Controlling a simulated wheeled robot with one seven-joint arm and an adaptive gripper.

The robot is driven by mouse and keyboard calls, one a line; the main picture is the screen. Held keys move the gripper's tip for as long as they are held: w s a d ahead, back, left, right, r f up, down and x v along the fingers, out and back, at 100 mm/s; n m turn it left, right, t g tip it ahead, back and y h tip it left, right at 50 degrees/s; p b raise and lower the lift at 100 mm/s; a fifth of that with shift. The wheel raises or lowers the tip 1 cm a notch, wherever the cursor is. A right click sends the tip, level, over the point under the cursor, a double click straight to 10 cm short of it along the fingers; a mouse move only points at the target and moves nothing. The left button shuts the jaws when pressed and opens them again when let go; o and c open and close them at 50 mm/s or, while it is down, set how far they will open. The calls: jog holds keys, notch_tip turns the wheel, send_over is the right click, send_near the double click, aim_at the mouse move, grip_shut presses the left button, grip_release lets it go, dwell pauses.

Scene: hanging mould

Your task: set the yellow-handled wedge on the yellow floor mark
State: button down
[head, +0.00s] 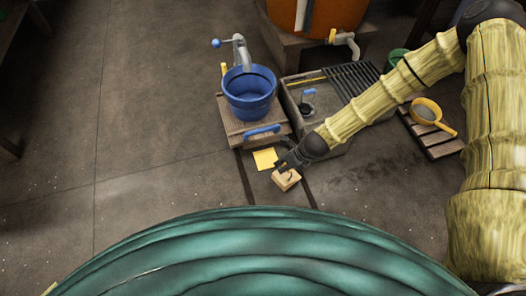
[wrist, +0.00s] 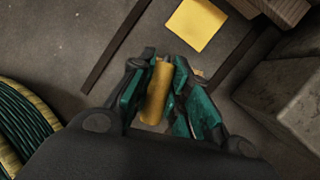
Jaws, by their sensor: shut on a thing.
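The yellow floor mark (head: 265,159) is a flat yellow square on the floor in front of the wooden platform. In the wrist view the mark (wrist: 196,24) lies at the top, ahead of my gripper, uncovered. The wedge (head: 286,179) is a light wooden block just right of and nearer than the mark in the head view. Its yellow handle (wrist: 157,92) stands between my fingers in the wrist view. My gripper (head: 284,166) is shut on that handle. Most of the wedge body is hidden under my gripper in the wrist view. I cannot tell whether the wedge touches the floor.
Two dark rails (head: 244,178) run along the floor beside the mark. A blue bucket (head: 249,92) stands on the wooden platform (head: 228,120), which has a blue handle (head: 262,131) at its front. A stone sink (head: 330,146) is to the right. Floor to the left is clear.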

jog(key=w+a+f+b, duration=0.4)
jog(key=w+a+b, duration=0.4)
jog(key=w, duration=0.4)
jog(key=shift+f, duration=0.4)
jog(key=shift+s+a, duration=0.1)
jog(key=c, duration=1.4)
grip_release()
jog(key=shift+f, duration=0.1)
jog(key=shift+o, duration=0.2)
jog(key=p+v, duration=0.5)
jog(key=v, duration=0.7)
jog(key=shift+p, duration=0.35)
